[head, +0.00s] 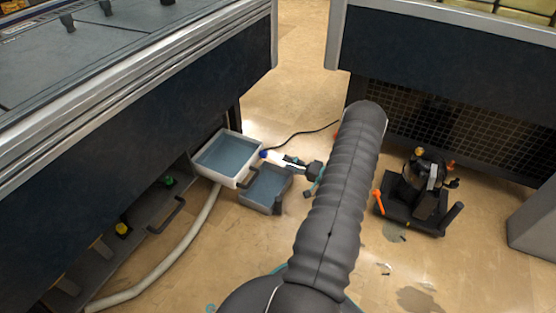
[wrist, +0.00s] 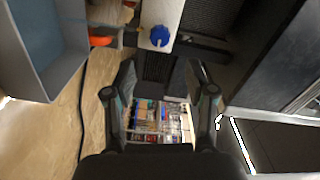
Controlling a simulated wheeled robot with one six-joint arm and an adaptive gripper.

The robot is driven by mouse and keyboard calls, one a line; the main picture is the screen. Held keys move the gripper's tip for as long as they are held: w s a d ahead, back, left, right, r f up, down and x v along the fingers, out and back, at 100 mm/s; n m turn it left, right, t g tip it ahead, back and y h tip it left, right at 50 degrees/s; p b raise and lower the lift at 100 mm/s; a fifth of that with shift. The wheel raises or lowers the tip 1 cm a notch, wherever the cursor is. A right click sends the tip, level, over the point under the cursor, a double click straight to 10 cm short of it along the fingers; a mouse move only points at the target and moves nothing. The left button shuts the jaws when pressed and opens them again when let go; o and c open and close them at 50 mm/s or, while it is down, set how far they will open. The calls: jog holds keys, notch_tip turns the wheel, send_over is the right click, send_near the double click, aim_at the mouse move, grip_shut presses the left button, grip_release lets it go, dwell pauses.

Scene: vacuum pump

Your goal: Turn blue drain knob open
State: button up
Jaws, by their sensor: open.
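The blue drain knob (wrist: 159,36) is a small round knob on a pale block (wrist: 161,12) near the top middle of the wrist view. In the head view the blue knob (head: 263,154) is a small spot beside the white-rimmed tray. My gripper (wrist: 158,72) is open, with its two dark fingers spread and nothing between them. The knob shows just above the gap between the fingertips, apart from them. In the head view my gripper (head: 298,164) is small and partly hidden by my arm, to the right of the knob.
A white-rimmed tray (head: 254,144) of blue liquid stands left of my gripper, with a grey bin (head: 279,207) below it. A pale hose (head: 190,240) runs along the floor. A dark wheeled pump unit (head: 423,186) stands to the right. An orange part (wrist: 101,37) lies left of the knob.

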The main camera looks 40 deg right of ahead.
jog(key=shift+v, duration=1.25)
